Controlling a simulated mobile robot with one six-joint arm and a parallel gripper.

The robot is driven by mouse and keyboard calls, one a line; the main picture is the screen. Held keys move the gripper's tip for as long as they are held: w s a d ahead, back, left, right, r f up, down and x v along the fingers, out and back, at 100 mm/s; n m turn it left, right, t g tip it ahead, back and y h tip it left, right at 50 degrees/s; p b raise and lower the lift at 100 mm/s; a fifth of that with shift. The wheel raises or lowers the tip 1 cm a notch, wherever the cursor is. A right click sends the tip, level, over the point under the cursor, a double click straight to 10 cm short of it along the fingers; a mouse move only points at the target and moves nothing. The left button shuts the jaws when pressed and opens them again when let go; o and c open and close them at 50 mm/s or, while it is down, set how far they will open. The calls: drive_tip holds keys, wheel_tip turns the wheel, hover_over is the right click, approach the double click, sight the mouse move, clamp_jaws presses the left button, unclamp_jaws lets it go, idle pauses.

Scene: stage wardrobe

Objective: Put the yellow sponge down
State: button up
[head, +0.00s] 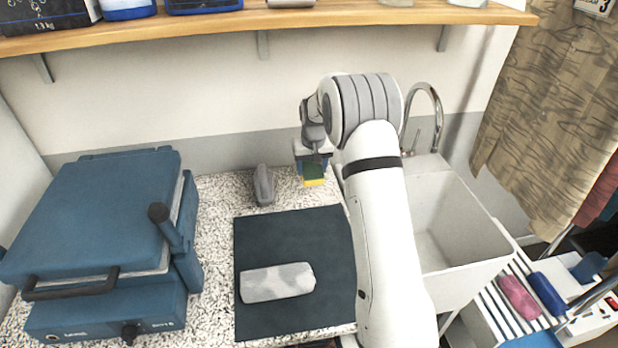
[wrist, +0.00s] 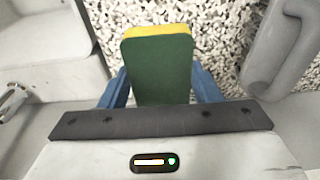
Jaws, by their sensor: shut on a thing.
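The yellow sponge (head: 313,182) has a dark green scouring face and is held in my gripper (head: 313,168) near the back of the speckled counter (head: 217,205). In the wrist view the sponge (wrist: 158,62) shows its green face, with a yellow edge at the top. The blue fingers of my gripper (wrist: 158,90) are shut on its two sides. Speckled counter shows behind the sponge; I cannot tell whether the sponge touches it.
A grey object (head: 264,186) stands left of the sponge. A dark mat (head: 290,233) bears a grey-white folded cloth (head: 277,282). A blue press (head: 100,220) stands left, a white sink (head: 450,225) right. A wooden shelf (head: 250,22) runs above.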

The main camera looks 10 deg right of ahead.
wheel_tip(320, 180, down, 5)
drive_tip(key=shift+p, duration=0.5)
drive_tip(key=shift+f, duration=0.1)
drive_tip(key=o, duration=1.1)
